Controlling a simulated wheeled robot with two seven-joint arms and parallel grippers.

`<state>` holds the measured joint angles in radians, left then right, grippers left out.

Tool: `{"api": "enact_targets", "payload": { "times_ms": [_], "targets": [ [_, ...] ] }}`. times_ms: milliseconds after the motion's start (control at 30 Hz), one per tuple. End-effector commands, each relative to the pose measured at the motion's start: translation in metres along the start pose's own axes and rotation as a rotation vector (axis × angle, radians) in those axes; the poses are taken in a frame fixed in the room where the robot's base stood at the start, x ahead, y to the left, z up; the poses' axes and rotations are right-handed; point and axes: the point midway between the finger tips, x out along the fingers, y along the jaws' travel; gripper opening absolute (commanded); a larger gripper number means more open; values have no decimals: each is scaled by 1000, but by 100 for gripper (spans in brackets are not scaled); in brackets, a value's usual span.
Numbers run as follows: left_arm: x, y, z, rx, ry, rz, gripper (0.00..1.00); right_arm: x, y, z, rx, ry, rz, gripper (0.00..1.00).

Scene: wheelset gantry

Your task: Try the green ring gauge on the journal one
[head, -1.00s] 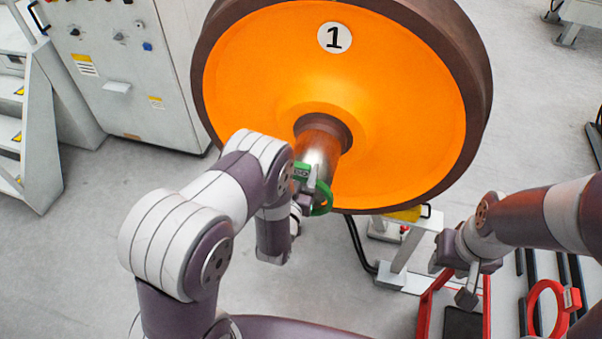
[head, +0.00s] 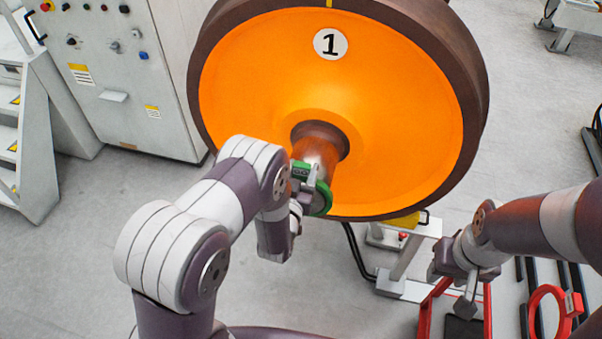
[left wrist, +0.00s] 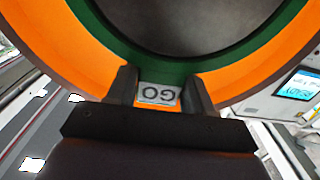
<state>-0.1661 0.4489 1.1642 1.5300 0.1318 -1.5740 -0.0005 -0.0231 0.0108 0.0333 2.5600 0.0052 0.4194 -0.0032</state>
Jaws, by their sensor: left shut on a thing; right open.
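The orange wheel (head: 400,120) bears a white disc marked 1, and its metal journal (head: 318,156) sticks out toward me. My left gripper (head: 308,180) is shut on the handle block of the green ring gauge (head: 324,199). The gauge is at the outer end of the journal, partly hidden by my left arm. In the left wrist view the gripper (left wrist: 160,92) holds the block, marked GO, and the green ring (left wrist: 110,42) frames the dark journal end (left wrist: 200,22). I cannot tell whether it is around the journal or just before it. My right gripper (head: 464,295) is open, at the lower right.
A red ring gauge (head: 533,312) stands at the lower right, beside a red frame (head: 425,318). A grey stand with a yellow part (head: 404,221) is below the wheel. A control cabinet (head: 120,85) and steps (head: 30,165) are at the left. Floor between is clear.

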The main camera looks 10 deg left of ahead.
Motion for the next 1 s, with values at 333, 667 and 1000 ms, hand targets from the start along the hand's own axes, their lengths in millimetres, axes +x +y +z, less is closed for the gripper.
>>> {"api": "enact_targets", "payload": {
  "times_ms": [333,667,1000],
  "targets": [
    [9,0,0,0,3,0,17,4,0,0,0,0,0,43],
    [17,0,0,0,2,-1,17,8,0,1,0,0,0,43],
    [21,0,-1,0,2,-1,17,8,0,1,0,0,0,43]
  ]
}}
